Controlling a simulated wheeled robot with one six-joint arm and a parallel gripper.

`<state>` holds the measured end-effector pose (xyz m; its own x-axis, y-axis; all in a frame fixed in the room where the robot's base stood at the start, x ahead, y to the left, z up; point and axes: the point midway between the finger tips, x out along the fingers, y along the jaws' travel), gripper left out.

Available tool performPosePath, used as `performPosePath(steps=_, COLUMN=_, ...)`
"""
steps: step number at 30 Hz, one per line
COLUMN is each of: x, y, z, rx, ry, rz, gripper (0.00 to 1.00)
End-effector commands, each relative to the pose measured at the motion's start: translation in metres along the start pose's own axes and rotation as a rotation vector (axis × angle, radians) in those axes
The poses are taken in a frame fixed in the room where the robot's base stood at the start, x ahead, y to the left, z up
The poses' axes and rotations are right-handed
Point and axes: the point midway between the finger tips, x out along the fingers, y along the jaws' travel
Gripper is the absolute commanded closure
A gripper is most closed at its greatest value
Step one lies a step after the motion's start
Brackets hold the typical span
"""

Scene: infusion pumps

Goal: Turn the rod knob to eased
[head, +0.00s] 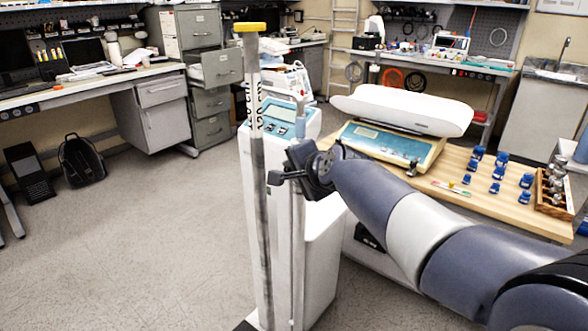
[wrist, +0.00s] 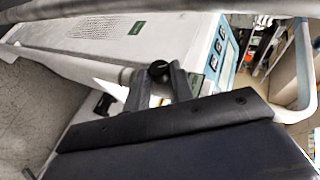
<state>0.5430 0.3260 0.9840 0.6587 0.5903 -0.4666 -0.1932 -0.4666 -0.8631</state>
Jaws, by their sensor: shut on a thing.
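A tall grey metal rod (head: 257,195) with a yellow cap (head: 249,27) and black markings stands upright in front of a white pump cabinet (head: 323,236) with a teal display panel. My gripper (head: 285,177) is beside the rod at mid height, on its right. In the wrist view, the two dark fingers of my gripper (wrist: 156,82) are on either side of a small round black rod knob (wrist: 158,70), shut on it. In the head view the knob is hard to tell from the dark fingers. Its turned position cannot be read.
A wooden table (head: 487,206) at the right holds a white baby scale (head: 402,109), several blue items (head: 496,173) and a wooden rack (head: 553,192). A second upright pole (head: 298,215) stands close behind the rod.

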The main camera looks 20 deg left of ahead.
Motion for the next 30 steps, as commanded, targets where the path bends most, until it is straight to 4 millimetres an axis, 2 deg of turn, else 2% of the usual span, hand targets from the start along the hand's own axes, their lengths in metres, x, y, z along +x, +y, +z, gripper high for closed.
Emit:
performPosePath(steps=12, x=-0.004, y=-0.01, z=-0.001, rx=-0.034, ry=-0.003, rz=0.085, gripper=1.0)
performPosePath(steps=30, x=-0.003, y=-0.013, z=-0.001, rx=-0.11, ry=-0.002, rz=0.268, gripper=1.0)
